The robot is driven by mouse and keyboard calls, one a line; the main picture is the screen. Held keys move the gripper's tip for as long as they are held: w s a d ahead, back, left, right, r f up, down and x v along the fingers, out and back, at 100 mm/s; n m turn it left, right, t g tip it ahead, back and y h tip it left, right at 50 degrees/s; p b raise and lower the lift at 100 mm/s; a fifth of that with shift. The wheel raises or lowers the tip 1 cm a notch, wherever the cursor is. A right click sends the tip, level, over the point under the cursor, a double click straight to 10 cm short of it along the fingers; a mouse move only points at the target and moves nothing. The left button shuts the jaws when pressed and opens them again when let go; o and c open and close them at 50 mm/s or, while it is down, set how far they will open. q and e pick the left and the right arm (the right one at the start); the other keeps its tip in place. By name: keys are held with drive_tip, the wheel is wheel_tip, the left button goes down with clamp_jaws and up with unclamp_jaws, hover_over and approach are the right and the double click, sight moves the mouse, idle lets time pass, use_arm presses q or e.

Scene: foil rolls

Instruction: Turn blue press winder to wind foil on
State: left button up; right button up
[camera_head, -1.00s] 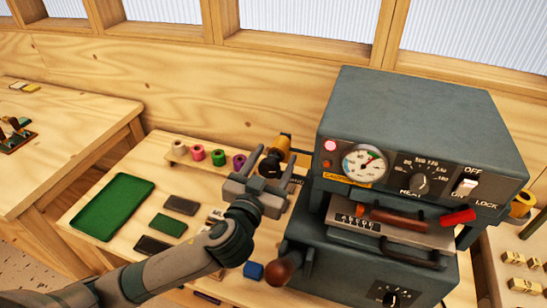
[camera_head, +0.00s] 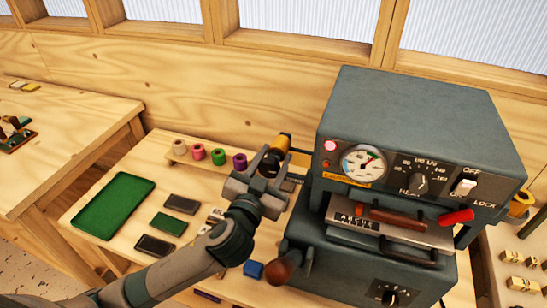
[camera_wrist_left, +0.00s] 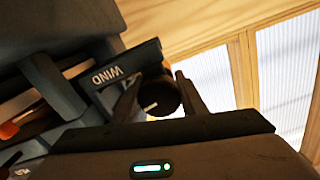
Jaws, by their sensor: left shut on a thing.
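The blue-grey press (camera_head: 420,115) stands at the right of the bench in the head view. Its winder, a dark round knob (camera_wrist_left: 160,93) with a pale mark, sits beside the WIND label (camera_wrist_left: 118,75) in the left wrist view. A gold foil roll (camera_head: 284,144) shows just behind the knob in the head view. My left gripper (camera_head: 271,166) is shut on the winder knob, one finger on each side, and partly hides it in the head view. My right gripper is not in view.
Several coloured foil rolls (camera_head: 218,156) stand on a rack left of the gripper. A green tray (camera_head: 112,205), dark blocks and a small blue block (camera_head: 253,269) lie on the bench. A ball-ended lever (camera_head: 284,266) juts from the press's left front.

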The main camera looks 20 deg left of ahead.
use_arm(q)
drive_tip(key=m+p, duration=0.2)
drive_tip(key=m, duration=0.2)
drive_tip(key=shift+r, duration=0.1)
drive_tip(key=m+p, duration=0.2)
drive_tip(key=shift+m, duration=0.3)
drive_tip(key=shift+d+f+m+p, duration=0.2)
drive_tip(key=shift+m+p, duration=0.3)
drive_tip(key=shift+m, duration=0.4)
